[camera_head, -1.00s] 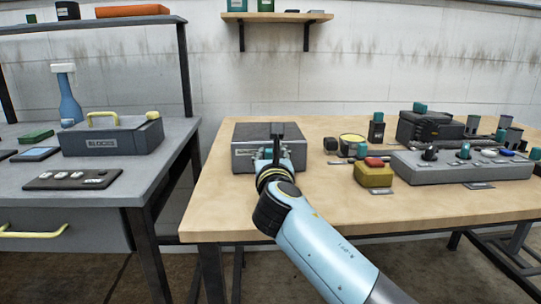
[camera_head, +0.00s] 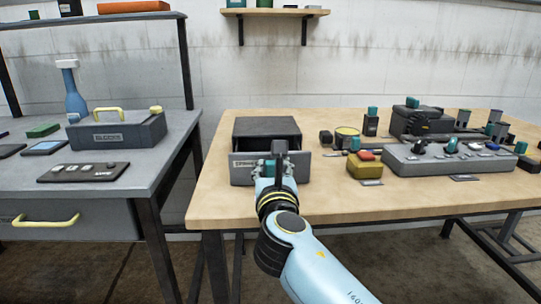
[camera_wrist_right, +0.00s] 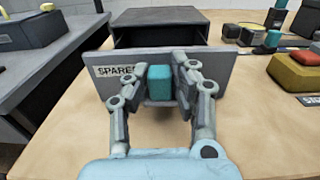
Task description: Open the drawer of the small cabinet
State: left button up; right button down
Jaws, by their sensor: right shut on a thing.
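The small dark grey cabinet (camera_head: 267,128) stands on the wooden table at its left part. It also shows in the right wrist view (camera_wrist_right: 160,17). Its drawer front (camera_head: 243,165), labelled "SPARES", stands out from the cabinet body toward me, with a gap between; it also shows in the right wrist view (camera_wrist_right: 222,62). My right gripper (camera_wrist_right: 160,80) is shut on the teal drawer handle (camera_wrist_right: 160,84), one finger on each side. In the head view my right gripper (camera_head: 270,168) is at the drawer front and partly hides it. My left gripper is not in view.
On the wooden table (camera_head: 330,205), a yellow box with a red button (camera_head: 364,168) stands right of the drawer, near a grey control panel (camera_head: 440,160). A grey bench (camera_head: 160,155) with a "BLOCKS" box (camera_head: 115,133) is at left. Bare tabletop lies before the drawer.

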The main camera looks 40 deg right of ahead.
jog(key=shift+s+a+r, duration=0.1)
jog(key=shift+s+a, duration=0.15)
jog(key=shift+s, duration=0.1)
jog(key=shift+w+d, duration=0.1)
jog(key=shift+w, duration=0.1)
jog(key=c, duration=1.1)
grip_release()
jog(key=shift+s, duration=0.1)
jog(key=shift+r, duration=0.1)
notch_tip(320, 180, up, 10)
jog(key=shift+f, duration=0.2)
